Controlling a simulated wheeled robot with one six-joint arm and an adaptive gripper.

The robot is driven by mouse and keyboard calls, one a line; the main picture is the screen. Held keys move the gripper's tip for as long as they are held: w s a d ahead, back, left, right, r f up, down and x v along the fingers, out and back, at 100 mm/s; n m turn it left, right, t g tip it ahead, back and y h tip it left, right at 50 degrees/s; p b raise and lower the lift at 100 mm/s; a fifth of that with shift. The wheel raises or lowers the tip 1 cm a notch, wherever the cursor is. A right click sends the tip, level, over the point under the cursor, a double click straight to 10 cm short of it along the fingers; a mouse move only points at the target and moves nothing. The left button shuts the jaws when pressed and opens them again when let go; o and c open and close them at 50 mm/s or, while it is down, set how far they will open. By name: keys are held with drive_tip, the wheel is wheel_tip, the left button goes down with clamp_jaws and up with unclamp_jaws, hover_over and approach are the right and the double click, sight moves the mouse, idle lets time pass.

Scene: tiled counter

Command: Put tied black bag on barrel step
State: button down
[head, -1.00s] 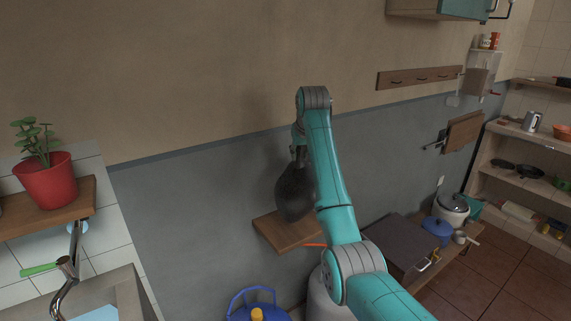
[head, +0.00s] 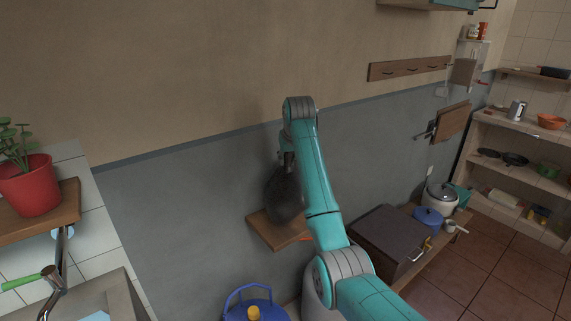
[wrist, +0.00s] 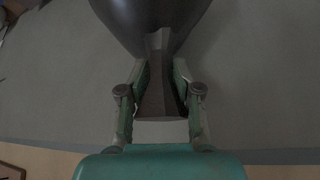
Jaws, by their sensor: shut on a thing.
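The tied black bag (head: 284,194) hangs below my gripper (head: 287,160) in the head view, partly covered by my arm. In the wrist view my gripper (wrist: 158,95) is shut on the bag's narrow tied neck, and the full round body of the bag (wrist: 150,18) shows beyond the fingers. The wooden step (head: 265,232) juts from the grey wall, and the bag appears over it. I cannot tell whether the bag's bottom touches the step. Part of the step's right side is hidden behind the bag and my arm.
A blue-handled container (head: 250,309) with a yellow cap stands below the step. A dark box (head: 388,240), a blue pot (head: 428,218) and a cooker (head: 442,198) are to the right. A red plant pot (head: 27,186) sits on a shelf at left. The wall is close behind the bag.

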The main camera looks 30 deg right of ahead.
drive_tip(key=shift+f, duration=0.65)
drive_tip(key=shift+w+f, duration=0.1)
drive_tip(key=shift+f, duration=0.1)
drive_tip(key=shift+w+f, duration=0.2)
drive_tip(key=shift+w, duration=0.05)
drive_tip(key=shift+s+r, duration=0.1)
drive_tip(key=shift+r, duration=0.05)
drive_tip(key=c, duration=1.2)
unclamp_jaws()
drive_tip(key=shift+f, duration=0.25)
drive_tip(key=o, duration=0.4)
drive_tip(key=shift+r, duration=0.1)
